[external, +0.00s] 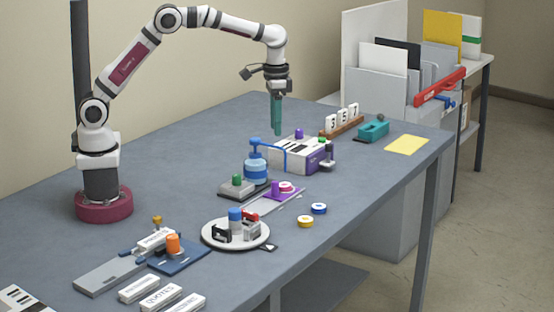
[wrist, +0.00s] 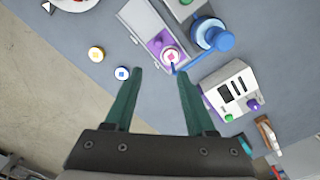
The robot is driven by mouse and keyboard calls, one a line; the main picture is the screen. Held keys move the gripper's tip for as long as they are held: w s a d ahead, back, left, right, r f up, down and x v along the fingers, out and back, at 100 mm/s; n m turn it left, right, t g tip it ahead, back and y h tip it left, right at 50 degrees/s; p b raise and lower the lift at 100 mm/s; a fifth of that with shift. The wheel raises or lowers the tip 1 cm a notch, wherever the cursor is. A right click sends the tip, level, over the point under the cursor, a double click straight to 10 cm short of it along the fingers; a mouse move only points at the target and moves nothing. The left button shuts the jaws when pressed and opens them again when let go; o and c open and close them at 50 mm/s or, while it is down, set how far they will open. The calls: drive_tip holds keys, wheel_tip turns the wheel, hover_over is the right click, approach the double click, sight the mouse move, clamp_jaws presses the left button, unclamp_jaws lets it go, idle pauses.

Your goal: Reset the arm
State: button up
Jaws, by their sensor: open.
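My gripper (external: 277,115) has two teal fingers and hangs pointing down above the far half of the table. In the wrist view the fingers of my gripper (wrist: 158,85) stand apart with nothing between them. It is raised clear of the grey table (external: 352,185). The white laminator-like box (external: 298,154) with a purple knob is below it in the external view, and the same box (wrist: 232,90) lies right of the fingers in the wrist view. My arm is bent in an arch from its base at the table's left.
A blue pump-like device (external: 256,168), a purple slide fixture (external: 278,194), a round white tray (external: 212,240) and blue (external: 319,208) and yellow (external: 305,221) rings stand mid-table. Number tiles (external: 342,120) and a teal tool (external: 374,131) are farther back. White labelled blocks (external: 160,298) lie near the front.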

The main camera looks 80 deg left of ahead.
drive_tip(key=s+r+m, duration=0.2)
drive_tip(key=s+r, duration=0.4)
drive_tip(key=s, duration=0.4)
drive_tip(key=s+a+f+m+y, duration=0.1)
drive_tip(key=s, duration=1.1)
drive_tip(key=s+a+f+m, duration=0.2)
drive_tip(key=s, duration=1.1)
drive_tip(key=shift+m+y, duration=0.3)
drive_tip(key=shift+y, duration=0.1)
drive_tip(key=shift+f, duration=0.1)
